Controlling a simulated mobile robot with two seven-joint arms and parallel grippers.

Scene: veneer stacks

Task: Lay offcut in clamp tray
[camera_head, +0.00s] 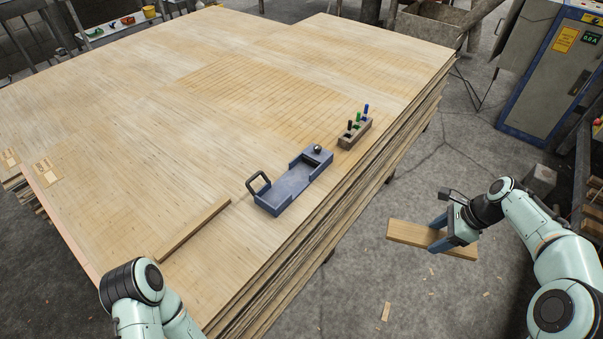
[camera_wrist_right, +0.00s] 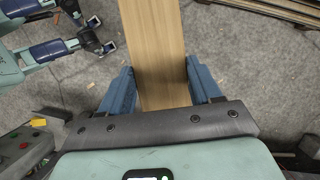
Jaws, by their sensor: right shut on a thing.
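The offcut (camera_head: 408,233) is a short, flat light-brown wooden board. My right gripper (camera_head: 440,232) is shut on it near one end and holds it in the air over the floor, right of the veneer stack. In the right wrist view the offcut (camera_wrist_right: 155,45) runs lengthwise between the two blue fingers (camera_wrist_right: 161,85). The clamp tray (camera_head: 291,187) is a blue-grey tray on the veneer stack, with a dark handle at its left end and a round knob towards its right end. It looks empty. My left arm shows at the lower left, but its gripper is out of sight.
The veneer stack (camera_head: 150,130) is wide, with its layered edge between the tray and the offcut. A block with coloured pegs (camera_head: 352,136) stands beyond the tray. A long wooden strip (camera_head: 195,231) lies left of it. A blue-grey cabinet (camera_head: 550,85) stands at right.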

